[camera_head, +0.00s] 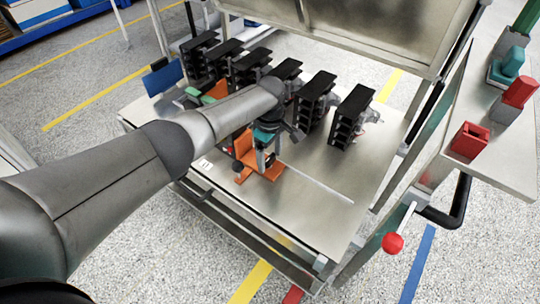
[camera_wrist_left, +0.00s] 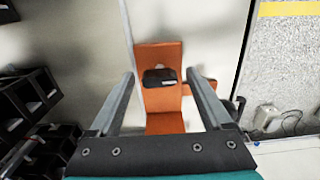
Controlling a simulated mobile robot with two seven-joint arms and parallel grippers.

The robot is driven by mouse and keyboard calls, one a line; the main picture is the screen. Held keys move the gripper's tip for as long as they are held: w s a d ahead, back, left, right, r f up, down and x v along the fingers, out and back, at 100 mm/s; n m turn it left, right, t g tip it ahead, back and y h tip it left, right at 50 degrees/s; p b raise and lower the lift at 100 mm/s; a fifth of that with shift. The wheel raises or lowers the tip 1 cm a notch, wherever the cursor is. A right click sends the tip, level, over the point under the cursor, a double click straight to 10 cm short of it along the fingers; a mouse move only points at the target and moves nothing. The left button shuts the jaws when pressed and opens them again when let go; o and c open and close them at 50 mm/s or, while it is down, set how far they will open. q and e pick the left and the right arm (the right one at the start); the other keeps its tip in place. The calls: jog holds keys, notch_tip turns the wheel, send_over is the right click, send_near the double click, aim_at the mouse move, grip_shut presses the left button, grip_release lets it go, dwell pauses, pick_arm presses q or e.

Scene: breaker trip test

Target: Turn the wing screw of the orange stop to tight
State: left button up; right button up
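The orange stop (camera_head: 244,150) stands on the metal table near its front edge, and it also shows in the left wrist view (camera_wrist_left: 160,125). In the left wrist view its dark wing screw (camera_wrist_left: 160,79) sits on the orange face, with a small pale mark on it. My left gripper (camera_head: 264,160) points down over the stop. Its two fingers are open, one to each side of the wing screw in the wrist view, with gaps between; their height against the screw is hard to tell. In the head view the gripper hides the screw. My right gripper is not in view.
Several black breakers (camera_head: 350,115) stand in a row behind the stop. A thin pale rail (camera_head: 318,184) runs right from the stop. A green part (camera_head: 215,92) lies beyond my left arm. A red-knobbed lever (camera_head: 393,243) is at the right; the table's right front is clear.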

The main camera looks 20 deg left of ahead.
pick_arm(q)
grip_shut()
dwell(0.5)
